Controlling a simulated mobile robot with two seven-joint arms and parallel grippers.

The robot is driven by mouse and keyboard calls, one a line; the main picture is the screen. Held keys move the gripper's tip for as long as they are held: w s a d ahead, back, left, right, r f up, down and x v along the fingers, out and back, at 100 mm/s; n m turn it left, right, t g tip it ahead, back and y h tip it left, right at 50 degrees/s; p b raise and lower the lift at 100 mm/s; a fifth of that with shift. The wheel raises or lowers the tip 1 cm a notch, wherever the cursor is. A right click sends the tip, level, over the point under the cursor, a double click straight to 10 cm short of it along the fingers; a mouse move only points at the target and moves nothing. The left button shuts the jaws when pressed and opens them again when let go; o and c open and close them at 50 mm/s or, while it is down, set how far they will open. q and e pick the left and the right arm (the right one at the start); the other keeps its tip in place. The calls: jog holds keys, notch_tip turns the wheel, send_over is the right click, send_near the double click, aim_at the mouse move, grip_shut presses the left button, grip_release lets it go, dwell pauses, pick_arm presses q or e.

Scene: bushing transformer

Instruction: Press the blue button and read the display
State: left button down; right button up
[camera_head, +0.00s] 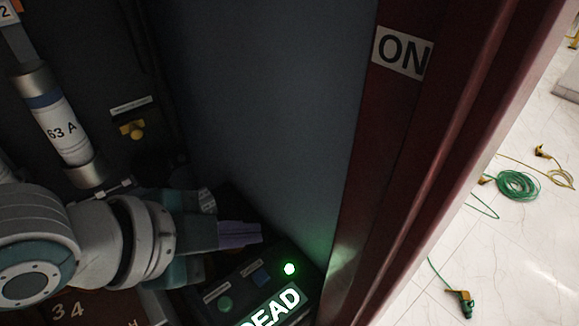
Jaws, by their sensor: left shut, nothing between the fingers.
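A dark device box (240,279) sits low in the cabinet and is partly cut off by the bottom edge. On it are a blue button (261,277), a green button (225,304), a glowing green lamp (290,268) and a lit display (272,308). The display looks like it reads "DEAD", with its first letter partly cut by the frame edge. My left gripper (250,234) comes in from the left, its fingers shut and empty. In the picture its tips are just above the blue button, with a visible gap. My right gripper is not in view.
A fuse marked "63 A" (62,130) and a yellow knob (132,129) are on the upper left panel. A red cabinet frame with an "ON" label (402,52) borders the right. Beyond it, green cable (517,185) lies on the white floor.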

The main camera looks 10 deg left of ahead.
pick_arm(q)
jog(key=b, duration=0.7)
send_over(261, 277)
jog(key=a, duration=0.1)
jog(key=f, duration=0.6)
jog(key=shift+s+f, duration=0.4)
jog(key=shift+f+b, duration=0.65)
jog(key=shift+f, duration=0.3)
jog(key=shift+f, duration=0.1)
jog(key=shift+f, duration=0.3)
jog(key=shift+f+b, duration=0.4)
jog(key=shift+f, duration=0.1)
dwell(0.5)
jog(key=shift+r, duration=0.1)
jog(key=shift+r+p, duration=0.85)
jog(key=shift+p, duration=0.2)
